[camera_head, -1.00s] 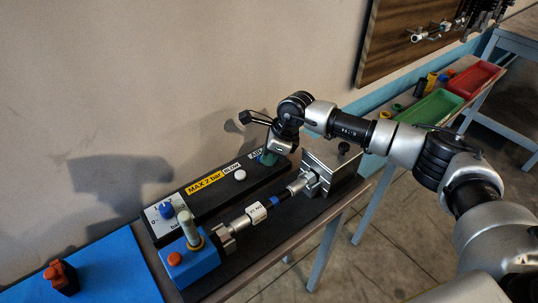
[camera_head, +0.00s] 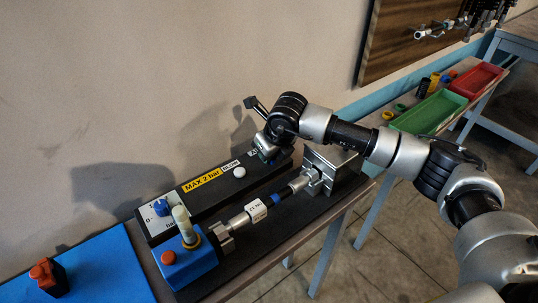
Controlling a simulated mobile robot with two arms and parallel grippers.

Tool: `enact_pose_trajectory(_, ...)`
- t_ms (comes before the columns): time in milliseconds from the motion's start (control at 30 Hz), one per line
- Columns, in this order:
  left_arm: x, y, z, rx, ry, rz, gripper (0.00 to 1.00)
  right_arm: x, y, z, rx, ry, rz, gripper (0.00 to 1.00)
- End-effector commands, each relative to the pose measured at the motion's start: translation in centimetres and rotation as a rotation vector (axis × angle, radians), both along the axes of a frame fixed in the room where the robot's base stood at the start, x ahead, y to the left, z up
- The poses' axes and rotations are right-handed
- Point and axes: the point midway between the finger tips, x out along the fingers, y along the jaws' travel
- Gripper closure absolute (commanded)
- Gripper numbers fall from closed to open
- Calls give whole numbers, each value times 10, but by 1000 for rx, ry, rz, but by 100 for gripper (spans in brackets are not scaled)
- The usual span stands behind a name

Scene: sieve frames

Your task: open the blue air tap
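The long black control box (camera_head: 212,202) lies along the wall with a yellow MAX 2 bar label. At its far right end, a small bluish tap (camera_head: 268,155) sits by a partly covered label. My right gripper (camera_head: 265,144) comes down over this tap and hides most of it. The gripper is at or just above the tap; I cannot tell whether it touches it or how wide the fingers are. A blue knob (camera_head: 161,207) stands on the white dial plate at the box's near left end. My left gripper is out of view.
A blue block (camera_head: 188,262) with an orange button and pale post, a clamped rod (camera_head: 256,211) and a metal block (camera_head: 330,172) stand in front of the box. A blue mat (camera_head: 110,270) bears an orange-topped piece (camera_head: 46,275). Green (camera_head: 430,113) and red trays are behind.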

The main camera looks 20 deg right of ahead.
Motion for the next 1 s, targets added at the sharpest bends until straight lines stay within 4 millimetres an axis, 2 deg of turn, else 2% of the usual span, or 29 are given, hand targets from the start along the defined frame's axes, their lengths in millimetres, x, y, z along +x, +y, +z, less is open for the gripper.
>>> enact_pose_trajectory(633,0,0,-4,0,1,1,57,0,0,0,-1,3,-49,100)
enact_pose_trajectory(667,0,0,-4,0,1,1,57,0,0,0,-1,3,-49,80)
enact_pose_trajectory(800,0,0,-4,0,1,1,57,0,0,0,0,2,-48,58)
enact_pose_trajectory(1000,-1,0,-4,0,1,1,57,0,0,0,-1,2,-47,58)
